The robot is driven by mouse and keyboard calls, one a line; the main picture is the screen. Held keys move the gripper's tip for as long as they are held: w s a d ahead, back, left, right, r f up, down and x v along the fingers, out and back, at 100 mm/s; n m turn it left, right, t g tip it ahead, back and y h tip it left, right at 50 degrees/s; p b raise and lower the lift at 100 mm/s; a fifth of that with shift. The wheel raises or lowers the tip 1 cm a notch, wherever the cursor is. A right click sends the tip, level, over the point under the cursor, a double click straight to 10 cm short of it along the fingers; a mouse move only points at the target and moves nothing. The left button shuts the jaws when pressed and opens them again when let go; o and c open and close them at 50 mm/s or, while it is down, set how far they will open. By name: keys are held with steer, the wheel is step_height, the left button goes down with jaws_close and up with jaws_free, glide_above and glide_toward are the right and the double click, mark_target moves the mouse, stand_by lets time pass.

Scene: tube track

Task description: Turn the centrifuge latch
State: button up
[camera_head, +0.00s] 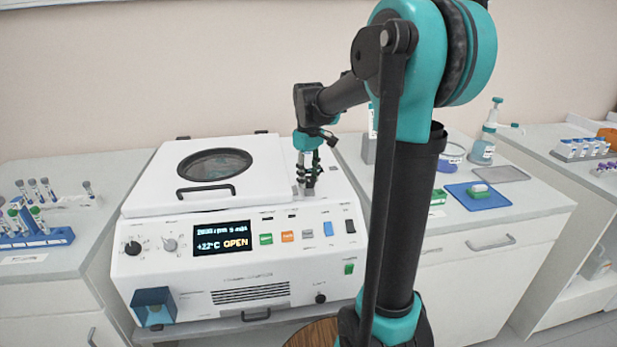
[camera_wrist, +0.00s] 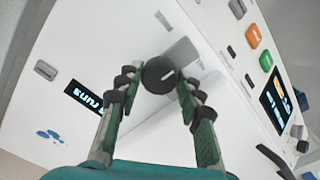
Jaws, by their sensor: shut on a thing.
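The white centrifuge (camera_head: 280,205) stands on the bench with its round-windowed lid (camera_head: 215,163) lying down. Its display (camera_head: 222,240) reads "+22°C OPEN". The latch is a dark round knob (camera_wrist: 158,75) with a pale line on its top, on the centrifuge's white upper face. My gripper (camera_head: 308,182) points down at the right part of the centrifuge top. In the wrist view my gripper (camera_wrist: 157,84) has one finger on each side of the knob and is shut on it. In the head view the fingers mostly hide the latch.
A black lid handle (camera_head: 206,191) lies left of my gripper. The front panel has knobs and coloured buttons (camera_head: 288,237). A blue tube rack (camera_head: 35,235) stands on the left bench. A blue tray (camera_head: 478,196) and bottles are on the right bench.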

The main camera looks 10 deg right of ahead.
mark_target(309, 179)
steer(key=shift+n, duration=0.6)
steer(key=o, duration=1.2)
steer(key=shift+c, duration=0.2)
steer(key=shift+r, duration=0.1)
step_height(309, 179, up, 12)
